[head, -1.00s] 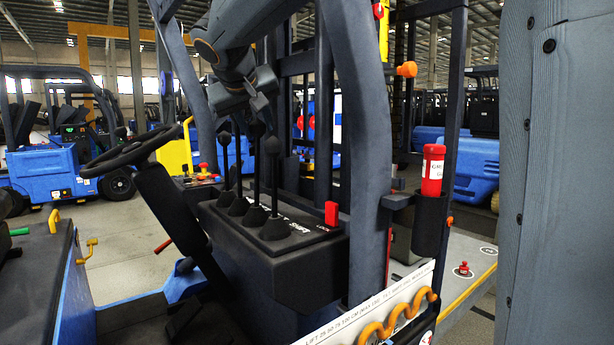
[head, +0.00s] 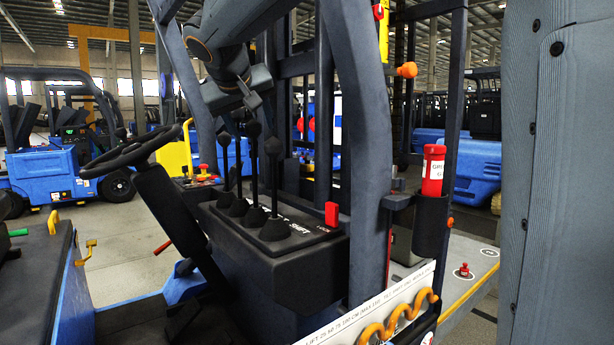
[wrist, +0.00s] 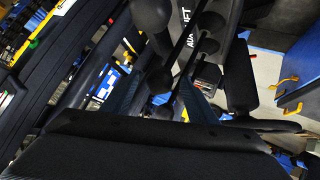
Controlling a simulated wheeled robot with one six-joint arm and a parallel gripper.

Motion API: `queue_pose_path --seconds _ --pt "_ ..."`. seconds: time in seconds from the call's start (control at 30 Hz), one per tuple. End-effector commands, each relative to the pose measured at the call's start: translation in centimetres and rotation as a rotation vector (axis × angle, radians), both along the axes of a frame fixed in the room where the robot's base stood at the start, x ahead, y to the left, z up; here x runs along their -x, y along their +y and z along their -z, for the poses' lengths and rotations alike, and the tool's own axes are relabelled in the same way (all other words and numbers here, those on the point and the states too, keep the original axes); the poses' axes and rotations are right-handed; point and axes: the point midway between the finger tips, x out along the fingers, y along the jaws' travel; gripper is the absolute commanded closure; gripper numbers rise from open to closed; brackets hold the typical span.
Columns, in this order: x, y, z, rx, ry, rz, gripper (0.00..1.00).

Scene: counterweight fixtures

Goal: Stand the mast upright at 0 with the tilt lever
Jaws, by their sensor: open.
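The mast (head: 323,100) shows as dark vertical rails behind the lever console, looking close to upright; its exact angle and any scale reading cannot be read. Several black levers with round knobs rise from the console, including a right-hand lever (head: 273,180) and a middle lever (head: 254,165). I cannot tell which is the tilt lever; its label is not legible. My gripper (head: 252,102) is open just above the lever knobs. In the wrist view, a black knob (wrist: 158,81) appears between the open fingers, with no grip on it.
The lever console (head: 300,265) carries a red block (head: 332,213). A thick grey post (head: 365,150) stands right of the levers, and a steering wheel (head: 130,155) left. A red cylinder (head: 433,170) sits in a holder at right. Other forklifts stand behind.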

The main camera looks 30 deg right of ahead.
Motion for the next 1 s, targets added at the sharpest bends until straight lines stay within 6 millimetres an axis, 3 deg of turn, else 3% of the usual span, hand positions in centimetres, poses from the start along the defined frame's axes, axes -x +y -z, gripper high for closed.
queue_pose_path --seconds 0.17,0.8,1.0 --pt "0.7 0.4 -0.6 -0.001 -0.002 -0.002 0.47" --pt "6.7 3.7 -5.4 0.0 -0.001 -0.002 0.47" --pt "7.2 4.0 -5.7 0.001 0.001 0.0 0.47"
